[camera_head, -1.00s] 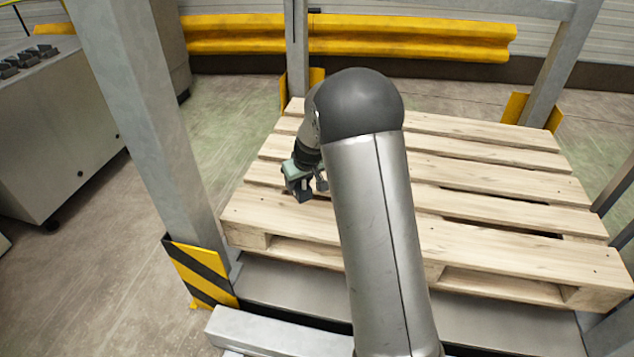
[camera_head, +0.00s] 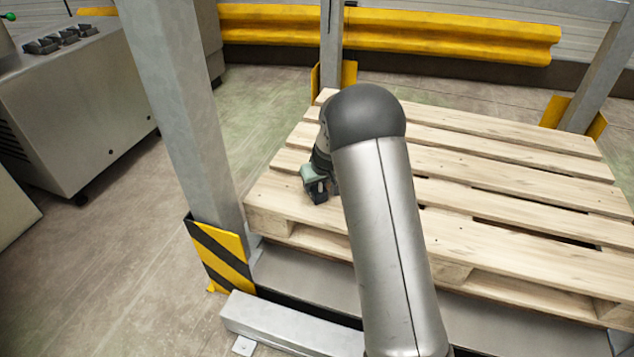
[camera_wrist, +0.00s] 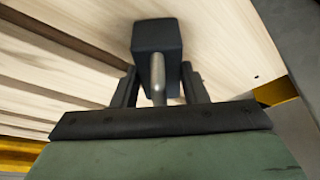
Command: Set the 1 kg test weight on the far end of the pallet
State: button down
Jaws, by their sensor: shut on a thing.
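The test weight is a dark block (camera_wrist: 157,35) with a pale metal bar handle, seen in the wrist view. My gripper (camera_wrist: 158,88) is shut on it, with one dark finger on each side of the bar. In the head view my gripper (camera_head: 317,190) is over the near left part of the wooden pallet (camera_head: 500,215). The weight is small and hard to separate from the fingers there. I cannot tell whether its base touches the slats. Pale slats fill much of the wrist view behind it. My arm hides part of the pallet's middle.
The pallet's visible slats are bare. A grey post (camera_head: 180,110) with a striped guard (camera_head: 222,255) stands at the near left. Other posts stand at the back. A yellow barrier (camera_head: 400,32) runs behind, and a grey cabinet (camera_head: 80,110) stands left.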

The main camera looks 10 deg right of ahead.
jog(key=shift+f, duration=0.1)
jog(key=c, duration=0.9)
grip_release()
jog(key=shift+o, duration=0.2)
jog(key=shift+s+r, duration=0.1)
jog(key=shift+r, duration=0.3)
jog(key=p+v, duration=0.4)
jog(key=v, duration=0.7)
jog(key=s+r+m+g, duration=0.1)
jog(key=s+r+g, duration=0.1)
jog(key=s, duration=1.6)
jog(key=s+r+m+g+h, duration=0.1)
jog(key=s+r+g, duration=0.1)
jog(key=s, duration=1.6)
jog(key=shift+s+a+r+m+g, duration=0.4)
